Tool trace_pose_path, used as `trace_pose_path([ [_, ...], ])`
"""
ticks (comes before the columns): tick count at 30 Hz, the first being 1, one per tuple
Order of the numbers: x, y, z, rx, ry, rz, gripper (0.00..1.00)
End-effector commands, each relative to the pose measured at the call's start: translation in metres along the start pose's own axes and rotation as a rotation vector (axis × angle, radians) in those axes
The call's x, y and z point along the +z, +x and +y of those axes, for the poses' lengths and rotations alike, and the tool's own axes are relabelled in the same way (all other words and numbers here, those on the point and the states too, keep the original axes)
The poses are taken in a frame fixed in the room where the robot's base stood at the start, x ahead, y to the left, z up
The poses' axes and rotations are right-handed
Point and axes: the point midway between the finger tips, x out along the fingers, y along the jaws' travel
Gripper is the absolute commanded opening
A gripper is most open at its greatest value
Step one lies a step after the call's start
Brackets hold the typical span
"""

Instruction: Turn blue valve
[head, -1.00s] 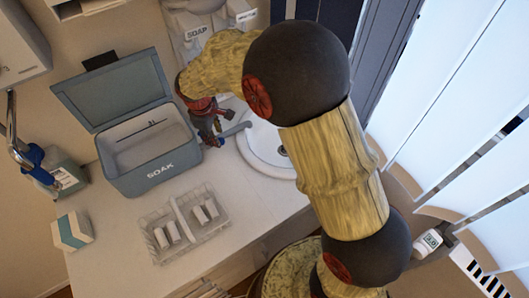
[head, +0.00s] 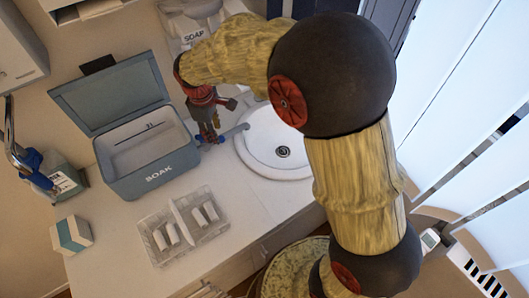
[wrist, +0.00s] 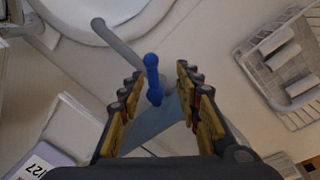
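The blue valve (wrist: 152,79) is a small lever with rounded ends on the grey tap by the sink. In the wrist view it lies between my gripper's (wrist: 159,80) two yellow-and-black fingers, with a visible gap on each side. My gripper is open and points down over it. In the head view my gripper (head: 210,132) is above the tap, and a bit of the blue valve (head: 207,139) shows beneath it, mostly hidden. The grey spout (head: 237,131) reaches right to the sink. Contact between fingers and valve cannot be told.
A grey SOAK box (head: 158,177) with its lid raised stands close left of the tap. The white sink (head: 270,163) is on the right. A wire basket (head: 185,231) with white rolls sits in front.

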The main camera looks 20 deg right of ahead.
Motion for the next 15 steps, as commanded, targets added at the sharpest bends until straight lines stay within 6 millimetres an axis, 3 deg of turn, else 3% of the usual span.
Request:
trace_pose_path([
  [4,0.019,-0.001,-0.02,-0.028,0.125,-0.018,0.34],
  [15,0.066,-0.036,-0.052,-0.045,0.391,-0.009,0.34],
])
